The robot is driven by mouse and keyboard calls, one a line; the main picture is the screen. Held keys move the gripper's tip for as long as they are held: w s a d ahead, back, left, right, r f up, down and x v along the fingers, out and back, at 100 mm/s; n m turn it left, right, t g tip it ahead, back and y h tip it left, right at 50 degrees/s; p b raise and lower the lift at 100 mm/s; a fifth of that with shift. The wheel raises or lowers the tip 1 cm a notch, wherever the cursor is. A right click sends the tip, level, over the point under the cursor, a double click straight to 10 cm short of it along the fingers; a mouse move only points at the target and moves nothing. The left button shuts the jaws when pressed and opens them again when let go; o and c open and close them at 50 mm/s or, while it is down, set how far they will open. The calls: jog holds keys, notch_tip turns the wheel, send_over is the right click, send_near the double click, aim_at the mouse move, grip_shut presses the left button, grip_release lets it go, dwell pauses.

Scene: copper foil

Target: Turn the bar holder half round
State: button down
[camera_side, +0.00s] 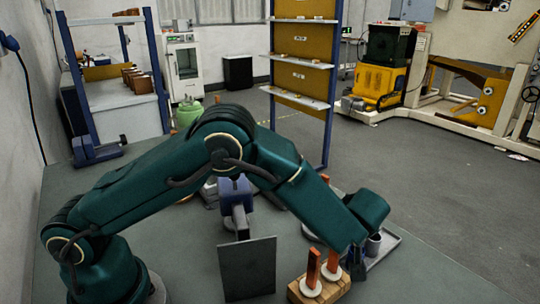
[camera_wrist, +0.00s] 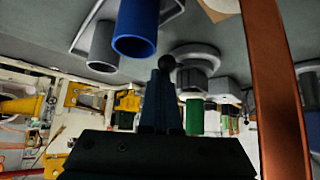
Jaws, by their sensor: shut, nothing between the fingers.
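The bar holder (camera_side: 332,292) looks like a wooden block at the bottom of the side view, with two upright copper-orange bars (camera_side: 312,268) set through pale round discs. Its lower edge is partly cut off by the picture. My gripper (camera_side: 357,262) points down just behind and to the right of the block. In the wrist view my gripper (camera_wrist: 163,95) shows as dark fingers close together, shut with nothing held. One copper bar (camera_wrist: 278,90) stands large and close at the right there, apart from the fingers in that picture.
A grey tray (camera_side: 398,245) with a grey cup (camera_side: 374,245) is behind my gripper. The wrist view shows a blue cylinder (camera_wrist: 135,30) and a green cylinder (camera_wrist: 195,117). A dark upright plate (camera_side: 247,268) stands left of the holder.

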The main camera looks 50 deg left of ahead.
jog(key=shift+w, duration=0.1)
jog(key=shift+w+d+r, duration=0.1)
jog(key=shift+w+r, duration=0.05)
jog(key=shift+w, duration=0.45)
jog(key=shift+w+d+r, duration=0.15)
jog(key=shift+w, duration=0.45)
jog(key=shift+w+d+r, duration=0.1)
jog(key=shift+w+r, duration=0.05)
jog(key=shift+w, duration=0.45)
jog(key=s+a+r, duration=0.1)
jog(key=s+r, duration=0.6)
jog(key=w+d+r+m+t+h, duration=0.1)
jog(key=d+r+m+t+h, duration=0.2)
jog(key=r, duration=0.6)
jog(key=d+r+m+t+h, duration=0.1)
jog(key=r+m+t+h, duration=0.1)
jog(key=r+t+h, duration=0.5)
jog(key=s+a+f+m+g+y, duration=0.1)
jog(key=s+a+f+g, duration=0.2)
jog(key=s, duration=0.5)
jog(key=s+a+f+m+g+y, duration=0.1)
jog(key=s+a+f+g, duration=0.2)
jog(key=s, duration=0.4)
jog(key=s+a+f+m+g+y, duration=0.1)
jog(key=s+f+g, duration=0.3)
jog(key=s, duration=0.4)
jog(key=shift+s+a+f+m+g+y, duration=0.35)
jog(key=shift+a+f+y, duration=0.25)
jog(key=shift+a, duration=0.3)
